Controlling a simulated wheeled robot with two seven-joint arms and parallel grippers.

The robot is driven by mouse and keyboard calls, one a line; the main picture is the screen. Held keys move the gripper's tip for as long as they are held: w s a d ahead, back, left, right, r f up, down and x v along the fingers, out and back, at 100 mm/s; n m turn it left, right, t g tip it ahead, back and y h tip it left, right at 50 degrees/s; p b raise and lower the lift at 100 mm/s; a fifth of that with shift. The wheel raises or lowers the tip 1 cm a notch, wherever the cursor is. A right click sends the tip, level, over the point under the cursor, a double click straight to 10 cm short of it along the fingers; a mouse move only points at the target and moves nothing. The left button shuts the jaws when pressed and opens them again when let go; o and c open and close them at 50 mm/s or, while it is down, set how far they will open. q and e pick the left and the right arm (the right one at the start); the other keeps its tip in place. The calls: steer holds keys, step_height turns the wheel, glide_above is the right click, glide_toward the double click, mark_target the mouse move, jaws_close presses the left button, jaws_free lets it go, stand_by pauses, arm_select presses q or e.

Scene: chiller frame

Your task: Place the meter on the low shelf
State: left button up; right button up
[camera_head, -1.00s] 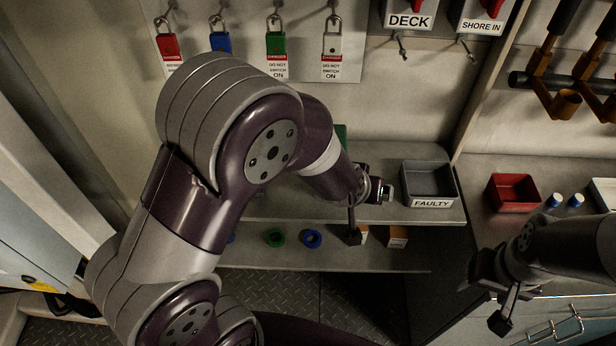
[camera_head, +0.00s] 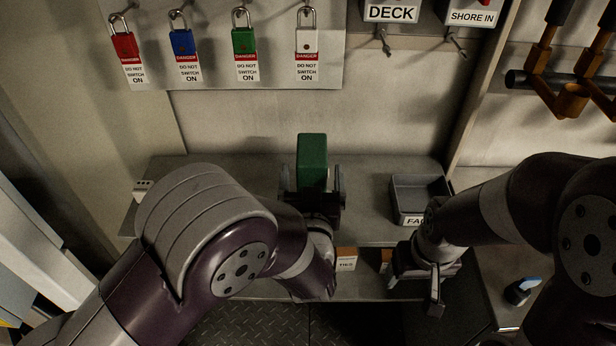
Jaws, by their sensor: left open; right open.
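A green block-shaped thing, which I take to be the meter (camera_head: 312,152), stands upright on the upper shelf (camera_head: 372,215). My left gripper (camera_head: 312,183) is open in front of it, with one finger showing on each side of its lower part. Whether the fingers touch it I cannot tell. The low shelf (camera_head: 265,287) lies below the upper one and is partly hidden by my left arm. My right gripper (camera_head: 418,283) is open and empty, in front of the shelves at the right.
A grey bin (camera_head: 420,190) labelled FAULTY, its label partly hidden, sits on the upper shelf at right. Small boxes (camera_head: 346,260) stand on the low shelf. A small white item (camera_head: 143,187) is at the upper shelf's left end. Padlocks (camera_head: 183,45) hang on the back wall.

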mark_target(312, 156)
arm_select(q)
steer(key=w, duration=0.5)
steer(key=shift+w+r+p, duration=0.15)
steer(key=shift+w+p, duration=0.15)
steer(key=shift+w, duration=0.1)
steer(key=shift+s+r, duration=0.1)
jaws_close()
